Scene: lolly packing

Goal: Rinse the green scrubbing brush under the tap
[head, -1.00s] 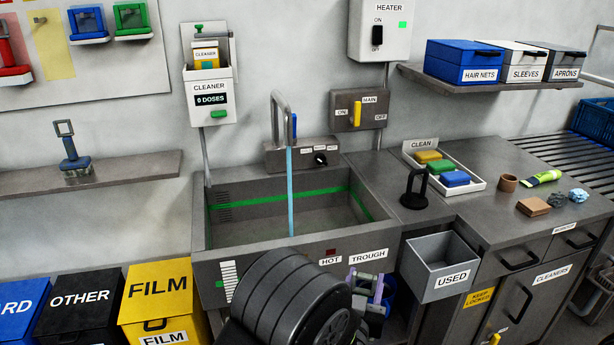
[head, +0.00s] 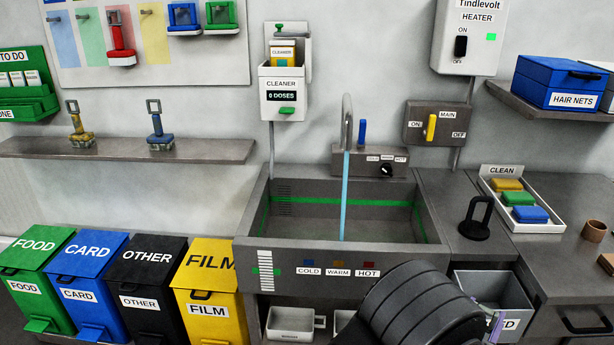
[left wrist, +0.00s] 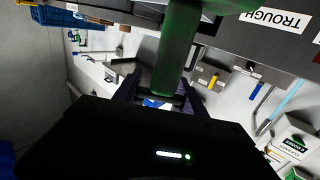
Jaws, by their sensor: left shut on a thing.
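The green scrubbing brush (left wrist: 178,55) shows in the left wrist view as a thick green handle between my left gripper's fingers (left wrist: 160,93). In the head view a dark wheel-like part of my left arm hides the brush. Only a sliver of my left gripper (head: 494,322) shows there, in front of the used bin, right of the trough. The tap (head: 347,112) runs a thin blue stream of water (head: 344,200) into the grey trough (head: 330,255). The brush is away from this stream. My right gripper is not in view.
A grey used bin (head: 488,282) hangs right of the trough. A black stand (head: 474,222) and a clean tray (head: 540,226) sit on the counter. Several waste bins, including the yellow film bin (head: 212,275), stand at left. The cleaner dispenser (head: 283,95) hangs above the trough.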

